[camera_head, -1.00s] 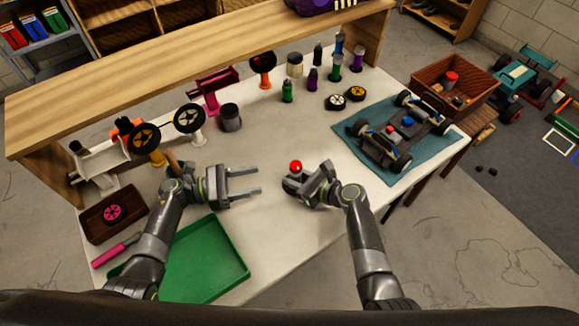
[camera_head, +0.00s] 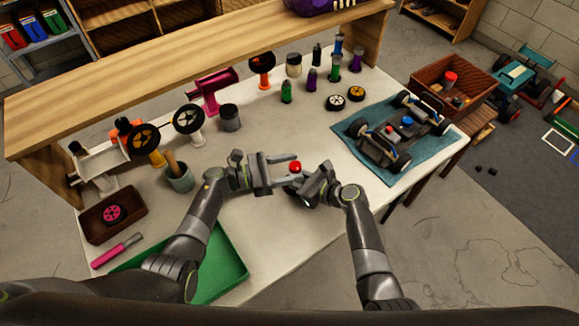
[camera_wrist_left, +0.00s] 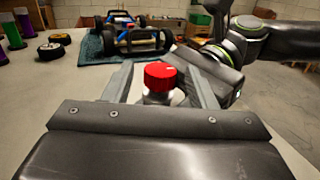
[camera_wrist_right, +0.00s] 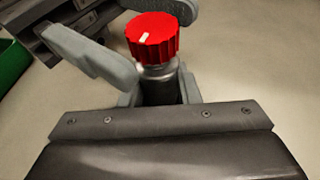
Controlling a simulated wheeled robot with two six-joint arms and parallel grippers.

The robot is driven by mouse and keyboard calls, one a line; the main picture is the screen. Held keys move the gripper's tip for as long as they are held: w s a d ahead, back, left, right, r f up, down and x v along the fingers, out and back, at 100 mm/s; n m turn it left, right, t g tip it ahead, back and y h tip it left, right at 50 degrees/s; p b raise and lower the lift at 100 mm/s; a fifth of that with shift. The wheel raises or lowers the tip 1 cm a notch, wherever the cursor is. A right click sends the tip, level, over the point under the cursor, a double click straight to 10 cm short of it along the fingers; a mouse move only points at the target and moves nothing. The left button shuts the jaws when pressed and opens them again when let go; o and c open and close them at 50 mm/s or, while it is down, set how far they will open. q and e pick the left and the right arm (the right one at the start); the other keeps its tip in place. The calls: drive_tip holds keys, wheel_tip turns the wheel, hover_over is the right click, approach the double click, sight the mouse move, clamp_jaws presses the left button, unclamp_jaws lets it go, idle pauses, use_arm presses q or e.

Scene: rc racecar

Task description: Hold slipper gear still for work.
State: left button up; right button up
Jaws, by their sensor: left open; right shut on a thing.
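A red ridged cap with a white mark (camera_wrist_right: 152,38) sits on a grey cylinder (camera_wrist_right: 160,80); I see no other part that I can name as the slipper gear. My right gripper (camera_head: 305,180) is shut on the grey cylinder, below the cap, above the bench. My left gripper (camera_head: 286,171) is open, reaching in from the left.
A green tray (camera_head: 225,265) lies at the bench front, beside a pink-handled tool (camera_head: 117,250). An RC car chassis (camera_head: 396,132) sits on a blue mat (camera_head: 352,123) at right. A cup (camera_head: 180,178), several bottles and wheels stand behind. The middle of the bench is mostly clear.

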use_arm(q)
drive_tip(key=c, duration=1)
drive_tip(key=shift+s+d+n+t+y, duration=0.1)
drive_tip(key=shift+n+t+y, duration=0.3)
drive_tip(key=shift+n+t, duration=0.6)
drive_tip(key=o, duration=1)
drive_tip(key=v, duration=1.2)
drive_tip(key=shift+s+f, duration=0.1)
